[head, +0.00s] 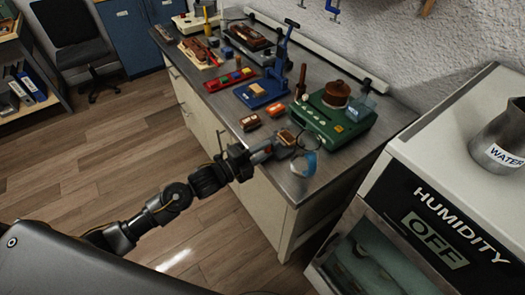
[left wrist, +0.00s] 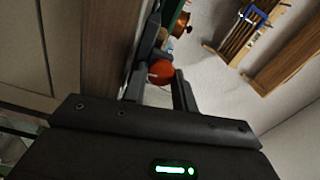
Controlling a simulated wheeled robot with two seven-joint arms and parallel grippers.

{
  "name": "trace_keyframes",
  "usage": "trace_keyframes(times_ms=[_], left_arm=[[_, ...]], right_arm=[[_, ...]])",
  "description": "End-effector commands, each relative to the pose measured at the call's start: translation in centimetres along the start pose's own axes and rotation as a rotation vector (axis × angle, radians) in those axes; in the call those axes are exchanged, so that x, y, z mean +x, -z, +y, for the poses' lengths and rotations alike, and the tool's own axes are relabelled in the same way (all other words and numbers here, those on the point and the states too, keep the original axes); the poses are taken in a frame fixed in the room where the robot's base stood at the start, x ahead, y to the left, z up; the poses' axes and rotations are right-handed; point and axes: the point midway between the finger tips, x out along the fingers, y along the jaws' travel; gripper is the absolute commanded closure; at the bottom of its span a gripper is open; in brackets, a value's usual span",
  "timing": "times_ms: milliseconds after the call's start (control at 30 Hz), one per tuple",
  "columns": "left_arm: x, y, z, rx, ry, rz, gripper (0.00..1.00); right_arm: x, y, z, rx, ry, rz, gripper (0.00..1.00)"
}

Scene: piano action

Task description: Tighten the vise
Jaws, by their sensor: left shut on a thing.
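My left gripper (head: 283,146) is at the front edge of the workbench, near its right end. In the left wrist view, a rounded orange-red knob (left wrist: 161,72) sits between the fingers of the left gripper (left wrist: 163,92), which is shut on it. What the knob belongs to is largely hidden. A small blue-and-white piece (head: 304,164) shows just beyond the fingers at the bench corner. A blue device (head: 262,94) with an upright post stands on the bench behind the gripper. I cannot tell for sure which of these is the vise. My right gripper is not in view.
A green machine (head: 334,120) with a brown pot on top stands close behind the gripper. Small orange-brown blocks (head: 250,122) and a red tray (head: 230,80) lie on the bench (head: 225,104). A humidity cabinet (head: 425,225) with a water jug (head: 500,140) is at right.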

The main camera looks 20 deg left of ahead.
Motion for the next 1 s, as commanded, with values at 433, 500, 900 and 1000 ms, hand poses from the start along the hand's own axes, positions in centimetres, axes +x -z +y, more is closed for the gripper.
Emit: trace_keyframes(times_ms=[433, 500, 900, 1000], left_arm=[[-0.01, 0.02, 0.13, -0.002, -0.003, 0.000, 0.51], [-0.02, 0.04, 0.21, -0.002, -0.005, 0.001, 0.51], [-0.17, 0.09, 0.58, -0.005, -0.013, 0.002, 0.51], [-0.39, 0.02, 0.62, -0.004, -0.015, 0.005, 0.51]], right_arm=[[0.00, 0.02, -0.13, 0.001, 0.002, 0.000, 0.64], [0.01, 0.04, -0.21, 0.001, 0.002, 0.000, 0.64], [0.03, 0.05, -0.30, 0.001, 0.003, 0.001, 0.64], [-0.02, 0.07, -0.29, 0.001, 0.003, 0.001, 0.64]])
